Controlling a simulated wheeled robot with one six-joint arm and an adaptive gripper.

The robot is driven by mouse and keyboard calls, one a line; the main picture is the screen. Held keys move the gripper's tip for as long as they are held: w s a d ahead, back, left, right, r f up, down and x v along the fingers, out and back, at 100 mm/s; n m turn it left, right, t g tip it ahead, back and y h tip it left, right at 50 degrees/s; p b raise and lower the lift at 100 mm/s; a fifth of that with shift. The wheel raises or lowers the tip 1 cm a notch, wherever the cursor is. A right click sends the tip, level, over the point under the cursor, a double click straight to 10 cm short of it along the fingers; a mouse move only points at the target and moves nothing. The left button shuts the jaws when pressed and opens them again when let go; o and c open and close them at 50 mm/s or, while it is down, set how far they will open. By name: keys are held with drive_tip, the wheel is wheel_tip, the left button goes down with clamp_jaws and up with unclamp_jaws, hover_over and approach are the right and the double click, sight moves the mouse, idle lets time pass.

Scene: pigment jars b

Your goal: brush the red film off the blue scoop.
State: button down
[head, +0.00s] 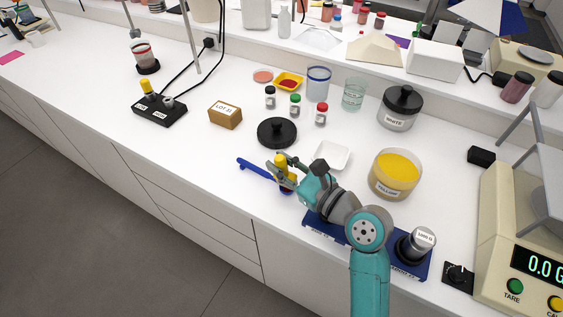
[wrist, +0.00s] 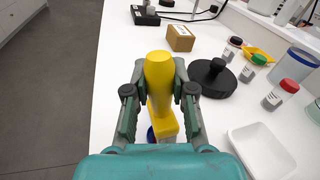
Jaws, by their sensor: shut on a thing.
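The blue scoop (head: 258,171) lies on the white bench, its handle pointing to the back left in the head view. Its bowl end is under my gripper and mostly hidden. In the wrist view only a bit of blue (wrist: 150,134) shows beside the brush's lower end. My gripper (head: 284,172) is shut on a yellow brush (head: 281,160), which it holds upright over the scoop's bowl end. The brush's yellow handle also fills the middle of the wrist view (wrist: 159,72). The bristles are hidden, so I cannot tell if they touch the scoop. The red film cannot be made out clearly.
A black lid (head: 277,132) and a white square dish (head: 332,155) stand close behind my gripper. A yellow pigment jar (head: 396,174) is to the right. Small capped jars, a cardboard box (head: 225,114) and a black holder (head: 159,109) stand further back. The bench's front edge is near.

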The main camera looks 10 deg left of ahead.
drive_tip(key=shift+f, duration=0.25)
drive_tip(key=shift+w+a, duration=0.1)
drive_tip(key=shift+a, duration=0.2)
idle(0.4)
drive_tip(key=shift+d, duration=0.3)
idle(0.9)
drive_tip(key=shift+a, duration=0.3)
drive_tip(key=shift+d, duration=0.3)
idle(1.2)
drive_tip(key=shift+r, duration=0.1)
drive_tip(key=shift+r, duration=3.4)
